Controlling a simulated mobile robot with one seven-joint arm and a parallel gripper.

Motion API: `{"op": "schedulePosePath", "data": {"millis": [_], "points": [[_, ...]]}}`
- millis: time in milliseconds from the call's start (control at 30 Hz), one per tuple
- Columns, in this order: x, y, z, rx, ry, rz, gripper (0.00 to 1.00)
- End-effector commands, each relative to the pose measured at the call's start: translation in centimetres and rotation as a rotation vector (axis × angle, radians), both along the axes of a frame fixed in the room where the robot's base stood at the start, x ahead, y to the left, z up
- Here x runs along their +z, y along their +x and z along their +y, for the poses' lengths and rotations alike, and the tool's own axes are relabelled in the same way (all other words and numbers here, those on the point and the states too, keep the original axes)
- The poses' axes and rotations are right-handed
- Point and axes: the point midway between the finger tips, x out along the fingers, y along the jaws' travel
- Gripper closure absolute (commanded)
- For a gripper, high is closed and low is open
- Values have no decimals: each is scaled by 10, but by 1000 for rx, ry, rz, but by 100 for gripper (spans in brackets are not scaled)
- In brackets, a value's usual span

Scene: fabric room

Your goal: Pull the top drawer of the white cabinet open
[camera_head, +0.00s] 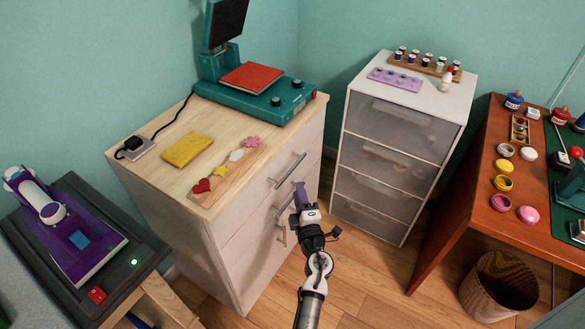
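The cabinet with pale drawer fronts (252,213) and a light wood top stands in the middle. Its top drawer has a slanted silver bar handle (290,170), and more bar handles show below. The drawers look closed. My gripper (299,190) has purple fingers and is in front of this cabinet, just below and right of the top handle in the picture. I cannot tell whether it touches anything or how its fingers are set. A second, white-framed cabinet (447,104) with several translucent grey drawers stands to the right, its drawers closed.
A teal heat press (262,97), a yellow cloth (187,149) and a board with coloured shapes (225,172) lie on the wood top. A brown desk (469,187) and a waste basket (499,284) stand right. A dark table with a purple machine (72,240) is left. Wooden floor lies between.

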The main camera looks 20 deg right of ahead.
Motion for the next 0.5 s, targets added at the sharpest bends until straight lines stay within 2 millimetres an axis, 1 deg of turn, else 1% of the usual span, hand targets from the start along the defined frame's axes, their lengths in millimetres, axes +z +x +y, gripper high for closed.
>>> {"op": "schedulePosePath", "data": {"millis": [33, 200, 333, 500], "points": [[5, 13, -2, 1, -3, -3, 68], [9, 47, -7, 1, 0, -3, 68], [11, 69, -9, 1, 0, -2, 68], [13, 86, -11, 1, 1, -2, 68]]}}
